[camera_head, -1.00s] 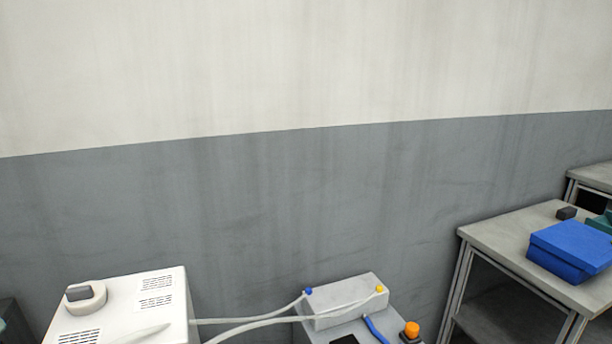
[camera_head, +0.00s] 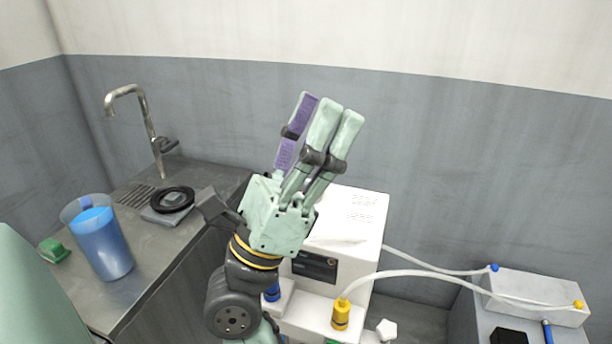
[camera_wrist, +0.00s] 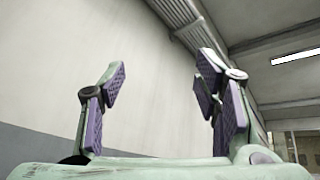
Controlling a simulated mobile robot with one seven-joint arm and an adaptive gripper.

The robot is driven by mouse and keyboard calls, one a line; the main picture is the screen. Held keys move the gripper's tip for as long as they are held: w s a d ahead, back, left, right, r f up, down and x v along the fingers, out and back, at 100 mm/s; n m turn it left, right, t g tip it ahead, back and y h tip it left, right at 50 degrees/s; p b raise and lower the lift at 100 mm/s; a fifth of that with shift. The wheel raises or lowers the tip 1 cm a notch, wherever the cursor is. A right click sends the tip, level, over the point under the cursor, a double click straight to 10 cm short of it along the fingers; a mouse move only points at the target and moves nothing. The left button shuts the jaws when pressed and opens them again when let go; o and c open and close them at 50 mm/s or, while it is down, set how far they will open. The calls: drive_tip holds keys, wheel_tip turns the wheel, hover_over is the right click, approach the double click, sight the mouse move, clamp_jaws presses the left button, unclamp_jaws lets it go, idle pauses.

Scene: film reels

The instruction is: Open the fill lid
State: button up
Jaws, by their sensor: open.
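The white machine (camera_head: 352,232) stands right of centre in the head view, partly behind my arm. Its top shows printed labels; the fill lid is not visible, and the left part of the top is hidden by my gripper. My gripper (camera_head: 322,110) is raised in front of the machine with its fingers pointing up. In the wrist view its padded fingers (camera_wrist: 165,85) stand apart with nothing between them, facing wall and ceiling.
A steel counter (camera_head: 178,247) on the left holds a blue jug (camera_head: 101,240), a green block (camera_head: 54,250), a black ring (camera_head: 172,199) and a tap (camera_head: 150,125). A yellow fitting (camera_head: 341,314) is at the machine's front.

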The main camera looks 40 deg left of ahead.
drive_tip(key=w+a+f+n+g+y, duration=0.2)
drive_tip(key=w+a+f+g+y, duration=0.3)
drive_tip(key=w+f+y, duration=0.35)
drive_tip(key=n+g+y+p, duration=0.2)
drive_tip(key=g+y, duration=0.3)
drive_tip(key=g, duration=0.2)
approach(303, 184)
drive_tip(key=shift+w+r, duration=0.1)
drive_tip(key=shift+w, duration=0.1)
drive_tip(key=p+x, duration=0.2)
drive_tip(key=x, duration=0.8)
drive_tip(key=shift+w+a, duration=0.1)
drive_tip(key=shift+w, duration=0.1)
drive_tip(key=shift+c, duration=0.4)
clamp_jaws()
